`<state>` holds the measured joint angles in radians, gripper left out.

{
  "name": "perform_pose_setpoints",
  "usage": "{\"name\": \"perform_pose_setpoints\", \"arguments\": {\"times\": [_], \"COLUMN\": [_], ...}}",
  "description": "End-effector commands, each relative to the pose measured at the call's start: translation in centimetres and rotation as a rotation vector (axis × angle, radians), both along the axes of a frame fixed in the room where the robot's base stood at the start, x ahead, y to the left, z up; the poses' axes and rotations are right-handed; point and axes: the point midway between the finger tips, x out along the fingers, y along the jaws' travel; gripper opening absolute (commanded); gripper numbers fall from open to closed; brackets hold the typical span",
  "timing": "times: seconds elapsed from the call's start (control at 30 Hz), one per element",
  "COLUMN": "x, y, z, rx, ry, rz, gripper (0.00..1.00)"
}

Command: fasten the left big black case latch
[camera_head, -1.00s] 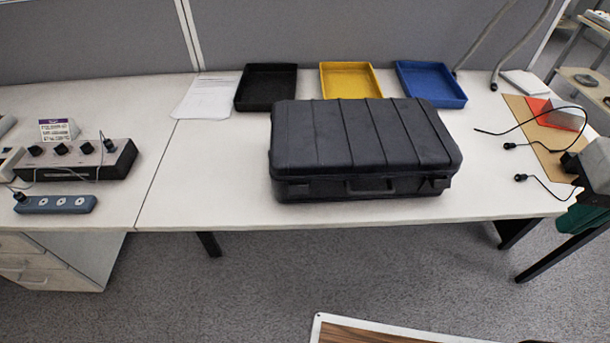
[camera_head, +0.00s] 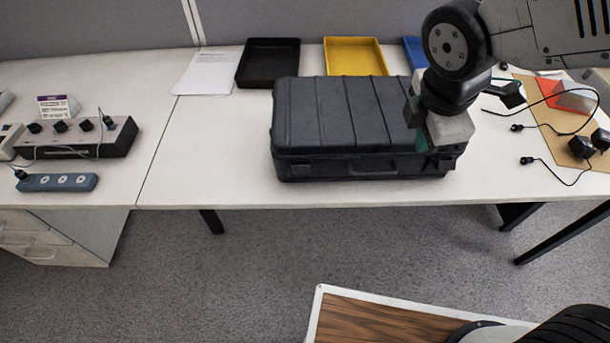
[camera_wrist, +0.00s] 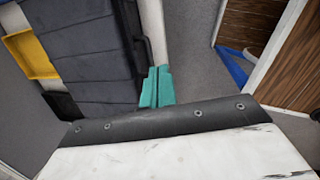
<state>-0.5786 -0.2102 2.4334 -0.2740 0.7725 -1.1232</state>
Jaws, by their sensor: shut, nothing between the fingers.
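The big black case (camera_head: 345,115) lies flat on the white table with its ribbed lid down and its handle (camera_head: 372,167) facing the front edge. Its left latch (camera_head: 300,170) is a small dark patch on the front face; whether it is fastened is too small to tell. My gripper (camera_head: 422,143) is over the right front part of the case, away from the left latch, and hides the right latch area. In the wrist view its teal fingers (camera_wrist: 156,88) are together and empty, beside the case's edge (camera_wrist: 125,45); contact cannot be told.
Black (camera_head: 268,64), yellow (camera_head: 355,57) and blue (camera_head: 415,50) trays stand behind the case. A control box (camera_head: 75,137) and a socket strip (camera_head: 57,182) are at the left. Cables (camera_head: 560,170) lie at the right.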

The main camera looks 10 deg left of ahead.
Motion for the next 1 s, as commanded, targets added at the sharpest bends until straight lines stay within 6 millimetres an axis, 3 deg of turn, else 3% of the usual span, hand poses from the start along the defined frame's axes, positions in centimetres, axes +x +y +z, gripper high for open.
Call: {"name": "perform_pose_setpoints", "arguments": {"times": [0.03,0.2,0.3,0.4,0.57,0.87,1.0], "x": [0.1,-1.1,-2.5,-3.7,-4.4,-4.3,-4.0], "y": [3.3,12.6,16.3,18.5,19.7,19.5,19.6], "z": [-1.8,-7.1,-9.4,-10.9,-11.7,-11.7,-12.7], "rx": [-0.047,-0.175,-0.224,-0.255,-0.273,-0.273,-0.275], "ry": [0.008,-0.003,-0.014,-0.023,-0.031,-0.03,-0.026], "rz": [0.225,0.912,1.195,1.375,1.476,1.474,1.473], "gripper": [0.0,0.0,0.0,0.0,0.0,0.0,0.0]}}
